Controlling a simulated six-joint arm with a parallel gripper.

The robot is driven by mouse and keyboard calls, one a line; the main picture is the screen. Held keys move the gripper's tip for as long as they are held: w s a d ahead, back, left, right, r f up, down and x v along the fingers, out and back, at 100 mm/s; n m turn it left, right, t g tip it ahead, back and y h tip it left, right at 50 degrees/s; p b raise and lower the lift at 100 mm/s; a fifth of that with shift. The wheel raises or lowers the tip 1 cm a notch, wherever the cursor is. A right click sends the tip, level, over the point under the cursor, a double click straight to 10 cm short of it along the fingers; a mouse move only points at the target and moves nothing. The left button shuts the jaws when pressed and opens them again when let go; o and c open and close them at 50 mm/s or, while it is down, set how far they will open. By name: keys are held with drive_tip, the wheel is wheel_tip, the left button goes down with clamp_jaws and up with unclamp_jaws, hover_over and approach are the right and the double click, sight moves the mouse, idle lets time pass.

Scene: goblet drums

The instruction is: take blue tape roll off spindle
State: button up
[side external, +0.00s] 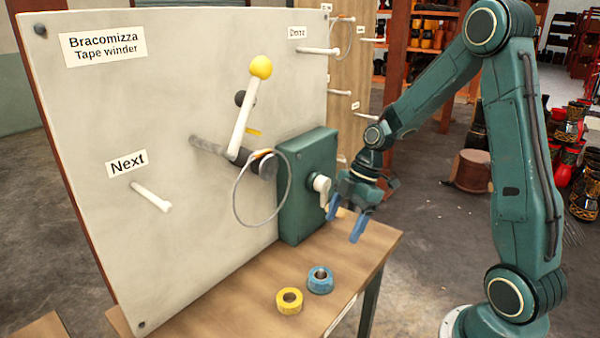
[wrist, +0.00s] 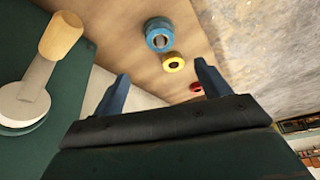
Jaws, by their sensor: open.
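The blue tape roll (side external: 320,285) sits low on the wooden table in the side view, with a grey metallic centre. It also shows near the top of the wrist view (wrist: 153,40); I cannot tell how the spindle sits inside it. My gripper (side external: 347,217) has its two blue fingers apart and empty. It is above and to the right of the blue roll in the side view, beside the crank. In the wrist view the fingers (wrist: 162,72) are spread, with the rolls beyond them.
A yellow roll (side external: 289,309) lies beside the blue one, and a red roll (wrist: 196,87) lies past it. A green box (side external: 295,200) with a crank (side external: 321,184) stands close to my gripper. The upright panel (side external: 110,100) carries pegs and a yellow-knobbed lever (side external: 241,120).

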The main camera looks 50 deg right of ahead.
sight(323, 270)
drive_tip(key=shift+d+f, duration=0.1)
drive_tip(key=shift+f, duration=0.15)
drive_tip(key=shift+f, duration=0.1)
drive_tip(key=shift+x, duration=4.2)
drive_tip(key=shift+a+x, duration=0.1)
drive_tip(key=shift+x, duration=1.2)
drive_tip(key=shift+a+x, duration=0.15)
drive_tip(key=shift+x, duration=1.1)
drive_tip(key=shift+c, duration=0.5)
drive_tip(key=c, duration=1)
